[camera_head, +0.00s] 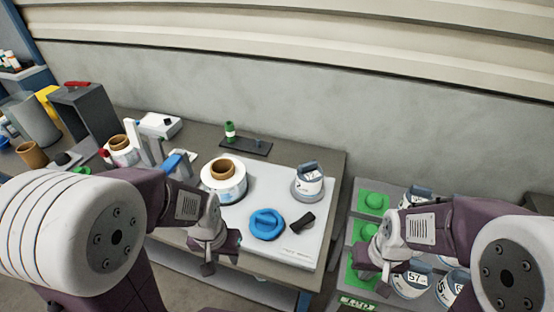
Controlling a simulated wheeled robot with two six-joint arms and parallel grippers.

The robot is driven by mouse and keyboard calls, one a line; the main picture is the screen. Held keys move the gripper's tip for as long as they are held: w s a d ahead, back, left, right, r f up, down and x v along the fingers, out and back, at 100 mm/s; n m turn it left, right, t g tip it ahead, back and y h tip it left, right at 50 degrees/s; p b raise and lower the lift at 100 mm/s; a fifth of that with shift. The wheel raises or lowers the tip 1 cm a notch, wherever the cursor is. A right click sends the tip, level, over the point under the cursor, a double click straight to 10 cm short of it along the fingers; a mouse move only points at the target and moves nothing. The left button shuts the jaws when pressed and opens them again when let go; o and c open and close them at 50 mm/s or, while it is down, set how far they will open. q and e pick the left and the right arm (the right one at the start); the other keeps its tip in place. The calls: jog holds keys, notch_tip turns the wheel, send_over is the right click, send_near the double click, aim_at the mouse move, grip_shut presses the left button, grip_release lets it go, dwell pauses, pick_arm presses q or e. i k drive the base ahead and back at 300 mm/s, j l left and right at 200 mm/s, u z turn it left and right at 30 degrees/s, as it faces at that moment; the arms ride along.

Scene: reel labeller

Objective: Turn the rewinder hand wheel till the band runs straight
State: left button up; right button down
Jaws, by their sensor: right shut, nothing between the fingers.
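The blue hand wheel (266,224) lies on the white machine plate (303,190), with a raised grip bar across its top. Behind it to the left is a white reel (224,181) on a brown core. Another white reel (121,152) with a brown core stands further left. I cannot make out the band between them. My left gripper (222,262) is left of and nearer than the wheel, apart from it, over the bench's front edge; its finger gap is unclear. My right gripper (368,267) is shut and empty, over the green-padded rack on the right.
A black lever (301,222) sits right of the wheel. A labelled grey-and-white pot (308,180) stands behind it. The rack (352,235) at right holds green pads and several numbered pots.

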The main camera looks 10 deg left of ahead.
aim_at(265, 223)
jog(key=i+j+z, duration=0.15)
jog(key=j+z, duration=0.75)
jog(key=i+j, duration=0.05)
